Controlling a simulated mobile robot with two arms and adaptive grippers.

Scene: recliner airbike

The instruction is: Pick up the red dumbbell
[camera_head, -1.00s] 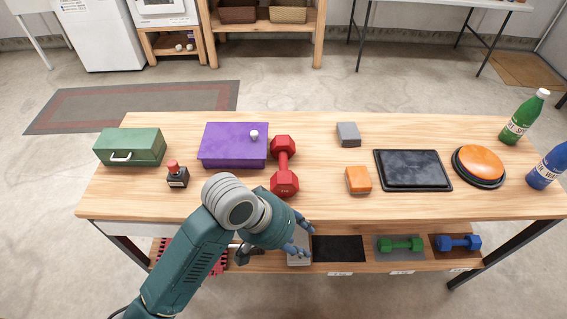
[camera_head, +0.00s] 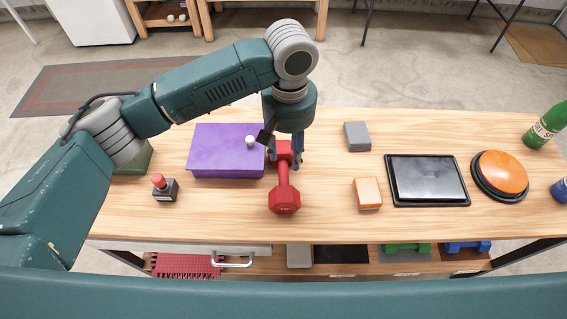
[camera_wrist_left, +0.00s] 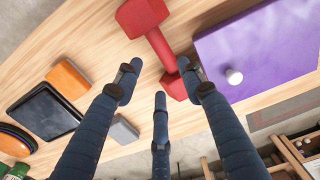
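The red dumbbell (camera_head: 284,188) lies on the wooden table with its length running front to back. My left gripper (camera_head: 285,158) points down over its far head, with fingers on either side of that head. In the left wrist view the dumbbell (camera_wrist_left: 158,42) runs from the upper middle down toward the right finger. My left gripper (camera_wrist_left: 160,88) has its three fingers spread there, with a clear gap and no closed hold. Part of the far head is hidden by a finger. My right gripper is not in view.
A purple box (camera_head: 222,155) with a white knob stands close left of the dumbbell. A grey block (camera_head: 357,136), an orange block (camera_head: 367,192), a black tablet (camera_head: 428,181) and an orange button (camera_head: 502,172) lie to the right.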

